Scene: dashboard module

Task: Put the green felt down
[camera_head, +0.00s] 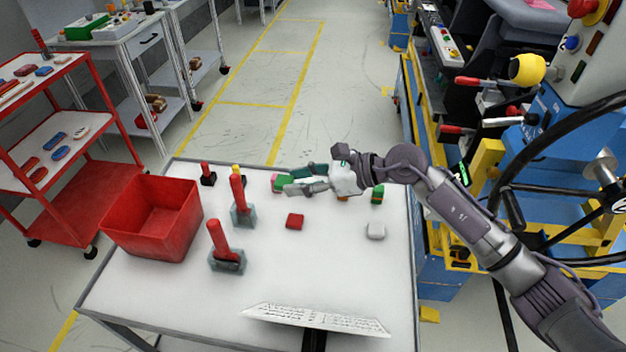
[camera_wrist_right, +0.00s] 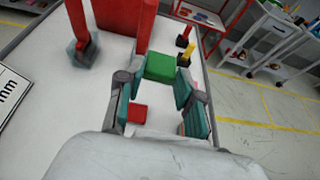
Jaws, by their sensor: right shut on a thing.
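The green felt (camera_wrist_right: 160,67) is a small green block between the fingertips in the right wrist view. In the head view it shows as a small green patch (camera_head: 278,182) at the fingertips, partly hidden. My right gripper (camera_head: 291,181) reaches in from the right over the far part of the white table (camera_head: 325,265) and is shut on the green felt. Its two fingers also show in the right wrist view (camera_wrist_right: 157,80), one on each side of the block. The gap between the felt and the tabletop is hard to judge. My left gripper is not in view.
A red bin (camera_head: 150,240) stands at the table's left. Red-handled levers (camera_head: 221,240) stand beside it. A red block (camera_head: 295,221), a white block (camera_head: 376,231) and a green-and-red block (camera_head: 377,194) lie on the table. A printed white plate (camera_head: 315,319) is at the near edge.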

